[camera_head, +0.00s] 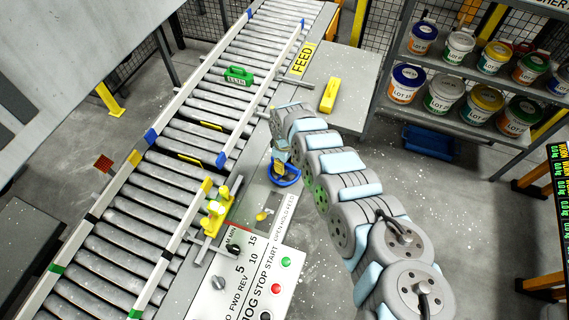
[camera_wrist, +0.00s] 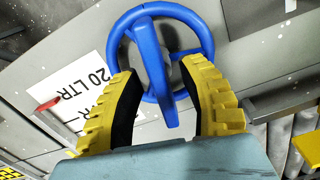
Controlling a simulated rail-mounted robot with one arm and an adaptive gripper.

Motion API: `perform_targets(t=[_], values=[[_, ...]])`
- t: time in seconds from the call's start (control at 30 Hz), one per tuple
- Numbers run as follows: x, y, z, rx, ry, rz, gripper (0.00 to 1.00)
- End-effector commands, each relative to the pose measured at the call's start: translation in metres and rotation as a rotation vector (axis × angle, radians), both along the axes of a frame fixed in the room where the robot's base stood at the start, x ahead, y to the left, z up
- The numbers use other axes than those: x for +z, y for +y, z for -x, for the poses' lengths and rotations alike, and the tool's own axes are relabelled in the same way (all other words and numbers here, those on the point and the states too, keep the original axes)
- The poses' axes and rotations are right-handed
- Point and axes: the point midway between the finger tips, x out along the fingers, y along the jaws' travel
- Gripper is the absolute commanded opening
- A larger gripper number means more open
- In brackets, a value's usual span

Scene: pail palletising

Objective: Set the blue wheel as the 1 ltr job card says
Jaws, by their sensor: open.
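The blue wheel (camera_head: 287,178) sits on the grey panel beside the roller conveyor, partly hidden by my gripper (camera_head: 280,158). In the wrist view the blue wheel (camera_wrist: 150,50) shows its round rim and a thick blue bar pointing toward me. My gripper (camera_wrist: 158,68) is open, with one yellow ribbed finger on each side of that bar. There are visible gaps between the bar and both fingers. A white card (camera_wrist: 90,90) reading "20 LTR" lies left of the wheel, partly covered by a finger. I cannot make out a 1 ltr card.
A control panel (camera_head: 250,280) with knobs and buttons is at the front. A yellow clamp-like fixture (camera_head: 217,210) stands by the conveyor (camera_head: 185,145). A green block (camera_head: 238,76) is on the rollers. A yellow block (camera_head: 330,95) lies on the side table. Pails fill the shelf (camera_head: 465,75) at right.

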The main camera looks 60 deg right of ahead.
Motion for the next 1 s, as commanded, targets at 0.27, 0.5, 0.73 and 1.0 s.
perform_targets(t=[0.27,0.5,0.73,1.0], values=[[0.0002,0.0,-0.0004,0.0,-0.001,0.0,0.22],[0.0001,0.0002,-0.0005,0.0,-0.001,0.0,0.0],[0.0003,0.0003,-0.0006,-0.007,-0.001,0.0,0.0],[0.0034,0.0006,-0.0021,-0.099,-0.002,0.002,0.0]])
